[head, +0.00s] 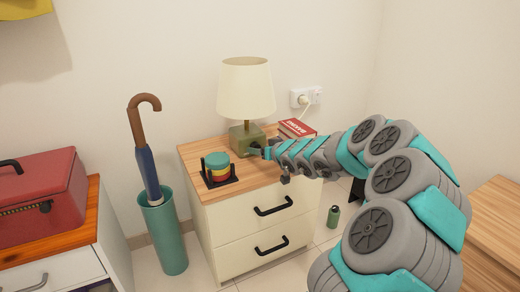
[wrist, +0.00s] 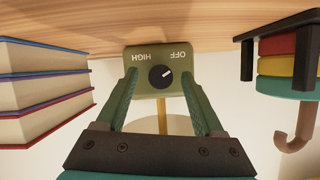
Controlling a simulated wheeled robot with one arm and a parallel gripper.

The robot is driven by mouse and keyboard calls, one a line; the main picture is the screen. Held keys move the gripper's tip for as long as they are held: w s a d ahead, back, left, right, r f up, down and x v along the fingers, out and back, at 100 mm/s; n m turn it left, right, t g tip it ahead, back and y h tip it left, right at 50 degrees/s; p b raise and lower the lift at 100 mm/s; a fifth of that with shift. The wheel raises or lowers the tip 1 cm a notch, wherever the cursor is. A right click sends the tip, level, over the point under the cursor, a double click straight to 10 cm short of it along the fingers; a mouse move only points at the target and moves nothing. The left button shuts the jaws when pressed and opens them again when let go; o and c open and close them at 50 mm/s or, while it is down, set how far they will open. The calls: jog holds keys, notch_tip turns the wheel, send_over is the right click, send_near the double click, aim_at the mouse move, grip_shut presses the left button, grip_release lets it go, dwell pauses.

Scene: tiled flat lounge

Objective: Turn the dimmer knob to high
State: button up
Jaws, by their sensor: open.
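The lamp (head: 245,92) stands on the wooden-topped drawer cabinet, its green box base (head: 243,138) facing my arm. In the wrist view, which is upside down, the base (wrist: 143,57) carries a round black dimmer knob (wrist: 160,77) between the printed words HIGH and OFF. The knob's white mark points toward the OFF side. My gripper (wrist: 159,73) is open, its green fingers on either side of the knob; I cannot tell whether they touch it. In the head view my gripper (head: 262,152) is at the lamp base, and the knob is hidden.
A stack of books (head: 297,129) stands right of the lamp and shows close beside my fingers in the wrist view (wrist: 40,85). A black holder with coloured discs (head: 218,170) is at the cabinet's front left. An umbrella stand (head: 163,232) is left of the cabinet (head: 220,216).

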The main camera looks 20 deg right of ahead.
jog(key=shift+w, duration=0.1)
jog(key=shift+c, duration=0.3)
jog(key=shift+a, duration=0.1)
grip_shut()
